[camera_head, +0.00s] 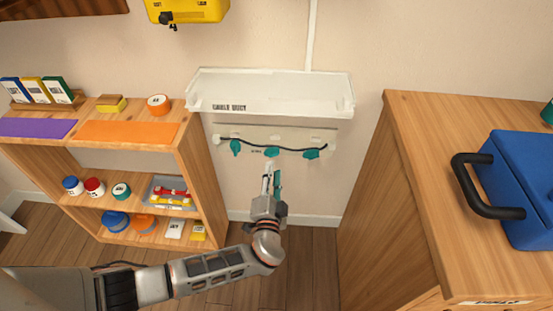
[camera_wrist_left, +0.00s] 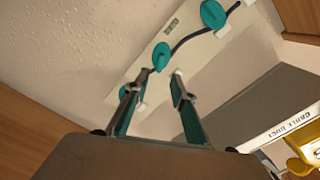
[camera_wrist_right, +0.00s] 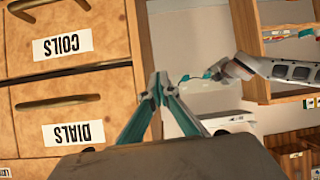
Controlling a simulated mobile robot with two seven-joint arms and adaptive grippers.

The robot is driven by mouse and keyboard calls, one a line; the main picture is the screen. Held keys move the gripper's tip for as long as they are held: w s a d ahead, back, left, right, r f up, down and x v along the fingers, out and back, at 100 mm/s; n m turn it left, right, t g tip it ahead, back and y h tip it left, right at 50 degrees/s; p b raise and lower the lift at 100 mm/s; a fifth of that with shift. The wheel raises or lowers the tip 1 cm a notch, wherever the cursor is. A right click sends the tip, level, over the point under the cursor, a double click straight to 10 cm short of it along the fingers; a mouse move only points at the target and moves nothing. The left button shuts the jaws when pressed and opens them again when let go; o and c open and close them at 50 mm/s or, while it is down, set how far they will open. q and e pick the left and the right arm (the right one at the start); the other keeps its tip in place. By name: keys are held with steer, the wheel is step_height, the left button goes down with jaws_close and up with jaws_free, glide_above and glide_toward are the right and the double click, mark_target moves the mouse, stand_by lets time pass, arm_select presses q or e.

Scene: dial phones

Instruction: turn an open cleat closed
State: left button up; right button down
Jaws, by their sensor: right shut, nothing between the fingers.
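Several teal cleats sit in a row on a pale strip (camera_head: 290,133) on the wall, with a dark cable along them. In the head view I see a left cleat (camera_head: 235,148), a middle cleat (camera_head: 272,152) and a right cleat (camera_head: 312,154). My left gripper (camera_head: 271,176) is just below the middle cleat, pointing up. In the left wrist view its fingers (camera_wrist_left: 155,87) are apart and empty; the middle cleat (camera_wrist_left: 161,56) lies just beyond the tips. Another cleat (camera_wrist_left: 213,14) is further up. Which cleat is open I cannot tell. My right gripper (camera_wrist_right: 160,82) is shut and empty, away from the strip.
A white cable duct (camera_head: 270,92) juts out above the strip. A wooden shelf (camera_head: 195,165) with jars and boxes stands left. A wooden cabinet (camera_head: 415,120) with a blue case (camera_head: 520,180) stands right. The wall below the strip is clear.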

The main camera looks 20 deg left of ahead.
mark_target(275, 156)
arm_select(q)
steer(key=x, duration=0.5)
steer(key=shift+f+b, duration=0.15)
steer(key=shift+b, duration=0.2)
steer(key=shift+w+a, duration=0.2)
steer(key=shift+w, duration=0.4)
jaws_close()
